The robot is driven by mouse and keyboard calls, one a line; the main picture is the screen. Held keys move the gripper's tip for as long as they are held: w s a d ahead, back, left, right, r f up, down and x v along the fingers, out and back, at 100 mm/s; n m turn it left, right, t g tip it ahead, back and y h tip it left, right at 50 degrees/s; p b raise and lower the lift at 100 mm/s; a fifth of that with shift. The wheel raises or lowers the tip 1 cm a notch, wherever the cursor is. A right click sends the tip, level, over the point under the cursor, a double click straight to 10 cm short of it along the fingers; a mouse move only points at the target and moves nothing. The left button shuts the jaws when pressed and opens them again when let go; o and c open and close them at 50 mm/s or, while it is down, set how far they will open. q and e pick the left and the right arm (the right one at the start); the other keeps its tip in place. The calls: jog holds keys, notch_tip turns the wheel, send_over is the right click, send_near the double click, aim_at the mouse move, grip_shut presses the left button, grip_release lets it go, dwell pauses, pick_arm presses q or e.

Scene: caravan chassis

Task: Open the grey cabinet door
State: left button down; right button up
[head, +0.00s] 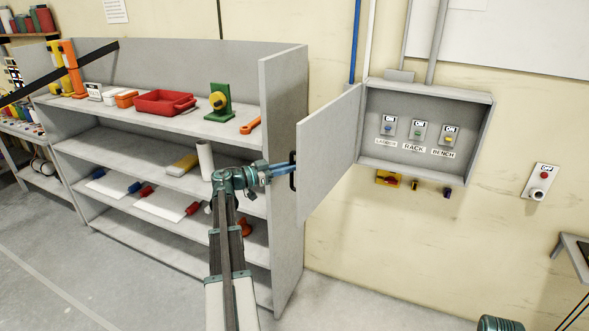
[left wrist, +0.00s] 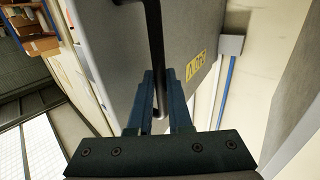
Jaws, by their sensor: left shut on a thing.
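The grey cabinet door (head: 328,152) stands swung wide open on the left of the wall cabinet (head: 425,168). The cabinet's inside shows, with several labelled switches. The door's dark bar handle (head: 292,178) is at its free edge. My left gripper (head: 288,170) is shut on this handle. In the left wrist view the black handle (left wrist: 154,50) runs between the two fingers of the gripper (left wrist: 160,85), in front of the grey door face (left wrist: 190,35) with a yellow label. My right gripper is not in view.
A grey shelf unit (head: 285,130) with tools, a red tray (head: 165,103) and other items stands left of the door, close to my left arm. A switch box (head: 540,182) is on the wall at right. Floor below the cabinet looks clear.

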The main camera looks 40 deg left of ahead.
pick_arm(q)
jog(key=shift+w, duration=0.15)
jog(key=c, duration=0.8)
grip_release()
jog(key=shift+w, duration=0.15)
jog(key=shift+c, duration=0.2)
jog(key=v, duration=1.4)
jog(key=shift+d+f, duration=0.1)
jog(key=shift+f, duration=0.05)
